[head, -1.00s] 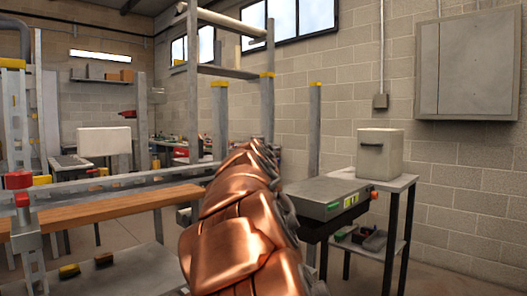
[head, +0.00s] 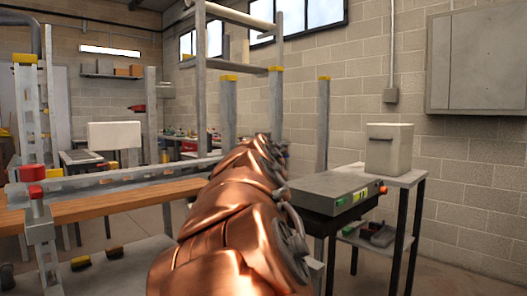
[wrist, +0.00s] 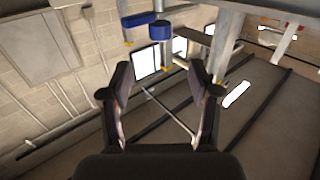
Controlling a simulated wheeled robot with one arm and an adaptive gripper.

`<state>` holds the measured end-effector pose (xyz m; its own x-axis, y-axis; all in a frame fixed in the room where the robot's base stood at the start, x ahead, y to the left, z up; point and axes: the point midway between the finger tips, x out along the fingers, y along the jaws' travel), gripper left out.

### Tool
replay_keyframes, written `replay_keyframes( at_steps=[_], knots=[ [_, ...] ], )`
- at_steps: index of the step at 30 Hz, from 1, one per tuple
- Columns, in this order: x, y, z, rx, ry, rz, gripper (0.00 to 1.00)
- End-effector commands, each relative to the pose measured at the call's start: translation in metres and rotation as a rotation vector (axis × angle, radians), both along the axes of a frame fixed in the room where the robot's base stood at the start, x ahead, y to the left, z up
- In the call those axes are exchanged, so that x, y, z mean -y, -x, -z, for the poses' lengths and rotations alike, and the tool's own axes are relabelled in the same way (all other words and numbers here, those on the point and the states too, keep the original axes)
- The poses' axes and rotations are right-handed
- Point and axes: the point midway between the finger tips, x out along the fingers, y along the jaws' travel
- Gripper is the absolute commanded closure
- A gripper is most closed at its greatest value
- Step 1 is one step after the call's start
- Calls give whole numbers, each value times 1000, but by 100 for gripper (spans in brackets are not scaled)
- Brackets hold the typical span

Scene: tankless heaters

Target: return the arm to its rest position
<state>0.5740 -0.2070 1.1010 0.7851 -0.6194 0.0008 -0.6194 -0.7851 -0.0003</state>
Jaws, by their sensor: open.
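My copper-coloured arm (head: 235,215) reaches forward from the bottom middle of the head view, over the workbench area. Its far end is foreshortened, and my gripper cannot be made out there. In the wrist view my gripper (wrist: 163,92) shows two dark fingers spread well apart. Nothing is between the fingers; wall, windows and ceiling show past them. The wrist view is strongly tilted.
A wooden-edged bench (head: 120,199) with a metal rail and a red-topped clamp (head: 35,185) stands left. Grey posts (head: 323,125) rise behind the arm. Right are a grey box (head: 389,150) on a small table and a wall cabinet (head: 478,62). Floor shows at lower right.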

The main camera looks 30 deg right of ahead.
Motion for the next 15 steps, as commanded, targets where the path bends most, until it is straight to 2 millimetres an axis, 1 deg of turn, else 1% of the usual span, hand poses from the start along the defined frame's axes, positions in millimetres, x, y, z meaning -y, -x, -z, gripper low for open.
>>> replay_keyframes(
  at_steps=[9,11,14,15],
  knots=[
    [1,3,-2,-11,-10,5,38],
    [3,7,-2,-32,-26,12,38],
    [7,20,-1,-88,-69,31,38],
    [8,26,2,-121,-93,40,38]
  ],
)
